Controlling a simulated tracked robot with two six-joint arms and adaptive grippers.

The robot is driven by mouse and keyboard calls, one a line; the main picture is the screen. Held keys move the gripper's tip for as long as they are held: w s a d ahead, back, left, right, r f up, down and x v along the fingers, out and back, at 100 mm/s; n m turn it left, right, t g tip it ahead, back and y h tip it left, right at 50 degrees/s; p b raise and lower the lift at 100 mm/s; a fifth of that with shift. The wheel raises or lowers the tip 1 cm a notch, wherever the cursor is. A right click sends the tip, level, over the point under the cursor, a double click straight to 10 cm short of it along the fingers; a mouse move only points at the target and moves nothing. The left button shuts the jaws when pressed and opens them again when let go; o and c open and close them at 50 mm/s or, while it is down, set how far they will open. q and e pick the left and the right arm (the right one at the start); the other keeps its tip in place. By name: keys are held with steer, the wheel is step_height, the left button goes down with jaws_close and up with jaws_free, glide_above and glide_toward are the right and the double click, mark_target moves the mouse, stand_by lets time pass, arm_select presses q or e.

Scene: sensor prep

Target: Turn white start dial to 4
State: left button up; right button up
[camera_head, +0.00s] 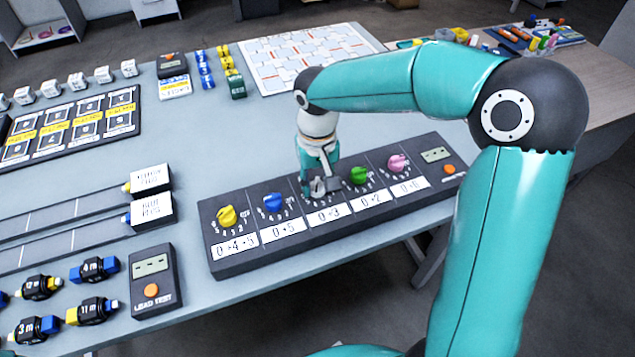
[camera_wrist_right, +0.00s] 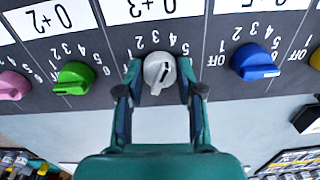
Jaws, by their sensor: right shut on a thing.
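The white start dial (camera_wrist_right: 158,72) is the middle knob of the dark dial panel (camera_head: 222,262), above the label "0→3". My right gripper (camera_wrist_right: 160,80) has a finger on each side of it and is shut on it. In the head view the right gripper (camera_head: 320,184) comes down over the dial and mostly hides it. The wrist view shows a dark line on the dial and printed numbers around it. I cannot tell for certain which number it points at. My left gripper is not in view.
The blue dial (camera_head: 273,203) and yellow dial (camera_head: 227,216) sit left of the gripper, the green dial (camera_head: 358,175) and pink dial (camera_head: 398,163) right. The lead tester (camera_head: 152,280) stands left of the panel. The panel lies near the table's front edge.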

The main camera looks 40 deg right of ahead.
mark_target(317, 182)
steer(key=shift+w+r+m, duration=0.1)
steer(key=shift+m, duration=0.3)
steer(key=o, duration=1.1)
steer(key=shift+o, duration=0.2)
step_height(317, 182, up, 12)
